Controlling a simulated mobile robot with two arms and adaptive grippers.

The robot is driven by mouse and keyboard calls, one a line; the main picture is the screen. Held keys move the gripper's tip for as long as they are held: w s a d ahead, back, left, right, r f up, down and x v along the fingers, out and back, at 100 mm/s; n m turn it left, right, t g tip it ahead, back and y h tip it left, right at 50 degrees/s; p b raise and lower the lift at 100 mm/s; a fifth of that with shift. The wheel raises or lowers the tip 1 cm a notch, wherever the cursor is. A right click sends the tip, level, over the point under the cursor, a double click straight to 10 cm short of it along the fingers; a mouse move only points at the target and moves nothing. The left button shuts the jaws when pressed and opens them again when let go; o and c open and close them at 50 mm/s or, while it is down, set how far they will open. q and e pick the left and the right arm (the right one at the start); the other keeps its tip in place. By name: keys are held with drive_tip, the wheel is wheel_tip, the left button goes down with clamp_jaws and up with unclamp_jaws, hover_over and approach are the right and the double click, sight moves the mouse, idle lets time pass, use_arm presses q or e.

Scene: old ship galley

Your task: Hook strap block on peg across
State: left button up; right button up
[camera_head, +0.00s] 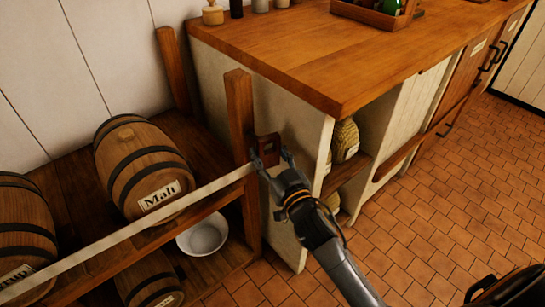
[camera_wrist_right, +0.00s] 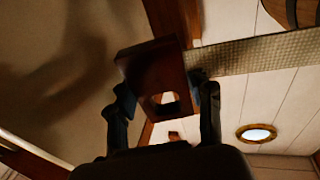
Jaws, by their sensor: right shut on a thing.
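The strap block (camera_head: 266,149) is a small dark red-brown block with a hole through it, at the end of a pale strap (camera_head: 135,233). The strap runs taut from the lower left across the front of the barrel shelf. My right gripper (camera_head: 270,162) is shut on the block beside the wooden post (camera_head: 239,112) at the shelf's right end. In the right wrist view the block (camera_wrist_right: 150,72) sits between the two fingers (camera_wrist_right: 165,110), its hole showing light. The strap (camera_wrist_right: 262,54) leaves it to the right. I cannot make out the peg. My left gripper is out of view.
A barrel labelled Malt (camera_head: 145,170) lies on the shelf behind the strap, with another barrel (camera_head: 25,225) to its left. A white bowl (camera_head: 203,236) is below. The counter's corner (camera_head: 340,108) is close to my right arm. The tiled floor (camera_head: 430,190) is open at right.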

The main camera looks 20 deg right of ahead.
drive_tip(key=shift+w+a+f+b, duration=0.1)
drive_tip(key=shift+w+a+b, duration=0.1)
drive_tip(key=shift+w, duration=0.35)
drive_tip(key=shift+w+a+b, duration=0.2)
drive_tip(key=shift+w, duration=0.5)
drive_tip(key=shift+w+a+f+b, duration=0.2)
drive_tip(key=shift+w+b, duration=0.1)
drive_tip(key=shift+w, duration=0.2)
drive_tip(key=shift+w+a+f+b, duration=0.2)
drive_tip(key=shift+w+b, duration=0.1)
drive_tip(key=shift+w, duration=0.15)
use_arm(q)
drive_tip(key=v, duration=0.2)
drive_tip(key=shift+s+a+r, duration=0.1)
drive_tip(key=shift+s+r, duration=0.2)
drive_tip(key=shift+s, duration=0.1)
use_arm(e)
drive_tip(key=shift+o, duration=0.2)
drive_tip(key=shift+f, duration=0.1)
drive_tip(key=shift+w+f, duration=0.15)
